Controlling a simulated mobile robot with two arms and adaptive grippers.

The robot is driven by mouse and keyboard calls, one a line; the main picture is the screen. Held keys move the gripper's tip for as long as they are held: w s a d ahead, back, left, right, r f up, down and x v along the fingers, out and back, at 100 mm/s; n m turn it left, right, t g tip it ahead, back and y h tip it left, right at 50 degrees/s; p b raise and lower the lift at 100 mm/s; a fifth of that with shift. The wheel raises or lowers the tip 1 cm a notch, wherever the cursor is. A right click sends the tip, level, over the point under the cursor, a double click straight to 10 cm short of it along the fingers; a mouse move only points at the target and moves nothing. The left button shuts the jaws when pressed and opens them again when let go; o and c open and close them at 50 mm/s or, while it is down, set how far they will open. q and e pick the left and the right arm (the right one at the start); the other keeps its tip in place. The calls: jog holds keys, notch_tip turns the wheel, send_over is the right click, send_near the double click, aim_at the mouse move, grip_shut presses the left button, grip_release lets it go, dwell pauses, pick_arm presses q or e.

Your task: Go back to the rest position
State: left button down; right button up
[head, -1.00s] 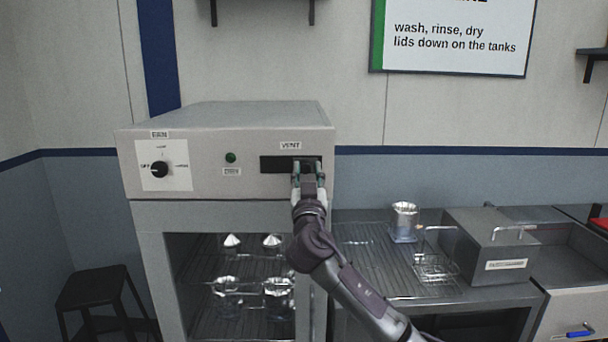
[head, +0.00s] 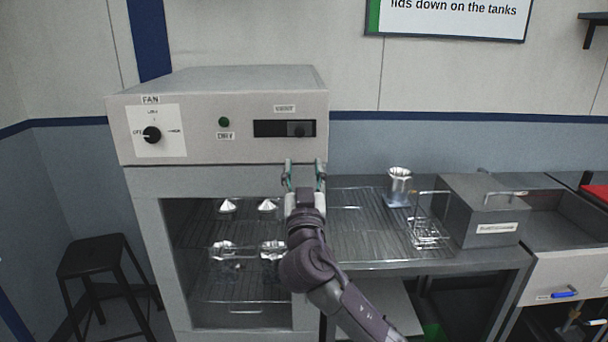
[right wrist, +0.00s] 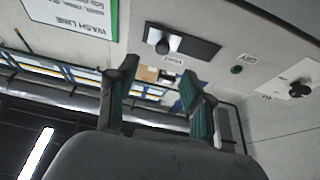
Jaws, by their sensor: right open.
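My right gripper (head: 304,178) is open and empty in front of the drying cabinet (head: 222,100), just below its control panel. The right wrist view shows its two green-padded fingers (right wrist: 160,100) apart with nothing between them. The vent slot (head: 284,128) on the panel is dark, with its slider knob (head: 299,129) toward the right end; the knob also shows in the right wrist view (right wrist: 166,45). The gripper is apart from the knob. The fan dial (head: 152,134) is at the left of the panel. My left gripper is not in view.
Metal parts (head: 222,250) stand on racks inside the cabinet. To the right, a wire-rack counter holds a shiny housing (head: 398,186), a wire basket (head: 430,232) and a grey lidded box (head: 484,212). A black stool (head: 94,245) stands at the left.

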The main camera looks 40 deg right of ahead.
jog(key=shift+s+a+f, duration=0.2)
jog(key=shift+s+a, duration=0.15)
jog(key=shift+s, duration=0.15)
jog(key=shift+f, duration=0.1)
